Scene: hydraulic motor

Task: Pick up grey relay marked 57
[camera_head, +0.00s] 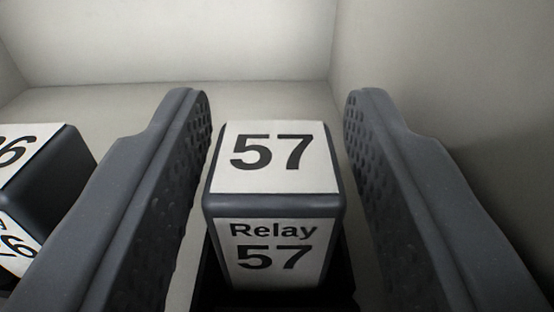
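The grey relay marked 57 (273,195) stands upright in the middle of the view. It is a dark grey block with white labels on its top and front, reading "57" and "Relay 57". My gripper (277,105) is open, with one dimpled finger on each side of the relay. A gap shows between the relay and each finger, narrower on the left. The relay's lower end runs into dark shadow at the bottom of the view.
Another dark relay (55,180) with a white label ending in 6 stands at the left, close outside my left finger and cut by the frame edge. A pale back wall (170,40) and a right side wall (450,90) enclose the space.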

